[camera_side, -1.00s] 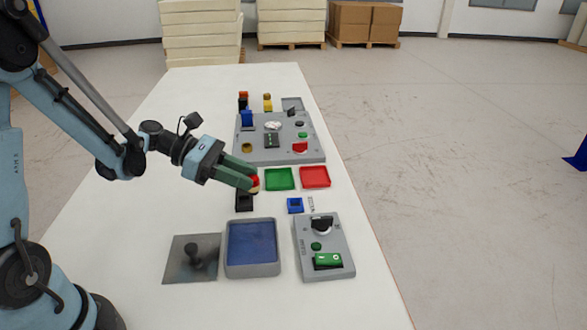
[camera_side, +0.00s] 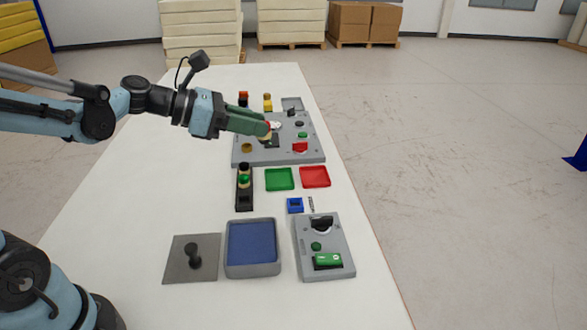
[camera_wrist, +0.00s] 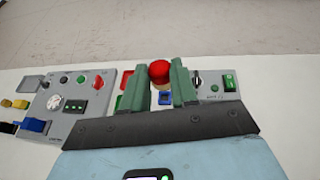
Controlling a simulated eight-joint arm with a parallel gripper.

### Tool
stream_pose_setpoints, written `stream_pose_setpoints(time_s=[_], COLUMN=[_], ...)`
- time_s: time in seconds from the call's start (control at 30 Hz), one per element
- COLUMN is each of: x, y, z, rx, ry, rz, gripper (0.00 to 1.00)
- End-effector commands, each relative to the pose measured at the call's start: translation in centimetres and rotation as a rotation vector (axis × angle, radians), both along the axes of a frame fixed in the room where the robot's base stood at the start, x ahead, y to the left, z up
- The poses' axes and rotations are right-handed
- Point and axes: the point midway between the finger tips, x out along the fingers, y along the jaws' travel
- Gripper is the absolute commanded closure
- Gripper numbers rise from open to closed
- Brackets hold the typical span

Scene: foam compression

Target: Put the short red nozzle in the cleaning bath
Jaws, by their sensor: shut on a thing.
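My gripper (camera_side: 265,129) is raised above the table, in front of the grey control panel in the side view. Its green fingers are shut on the red nozzle (camera_wrist: 159,71), a red rounded piece with a tan part, which shows between the fingers in the wrist view. The fingers hide much of the nozzle in the side view. The cleaning bath (camera_side: 273,269) is a grey tub with blue inside, at the front middle of the side view. My gripper is well behind and above it. I cannot judge the nozzle's length.
A black rack (camera_side: 244,201) holds a green piece (camera_side: 244,181). Green (camera_side: 279,179) and red (camera_side: 315,177) trays lie beside it. A grey plate with a black knob (camera_side: 194,256) lies left of the bath, a switch panel (camera_side: 338,240) right of it. The larger panel (camera_side: 315,156) stands behind.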

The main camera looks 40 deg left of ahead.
Motion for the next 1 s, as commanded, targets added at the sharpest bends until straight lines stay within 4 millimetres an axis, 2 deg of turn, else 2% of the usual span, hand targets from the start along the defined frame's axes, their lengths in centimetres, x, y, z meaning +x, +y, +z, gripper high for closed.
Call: stream_pose_setpoints(time_s=[0.2, 0.5, 0.77, 0.87, 1.0], x=[-0.5, -1.6, -1.8, -1.7, -1.9], y=[0.9, 1.8, 1.6, 0.7, -1.7], z=[4.2, 7.7, 7.9, 6.9, 4.5], rx=[0.000, 0.001, 0.000, -0.001, -0.003], ry=[0.000, -0.001, 0.001, 0.002, 0.002], rz=[0.171, 0.310, 0.314, 0.264, 0.126], gripper=[1.00, 1.00, 1.00, 1.00, 1.00])
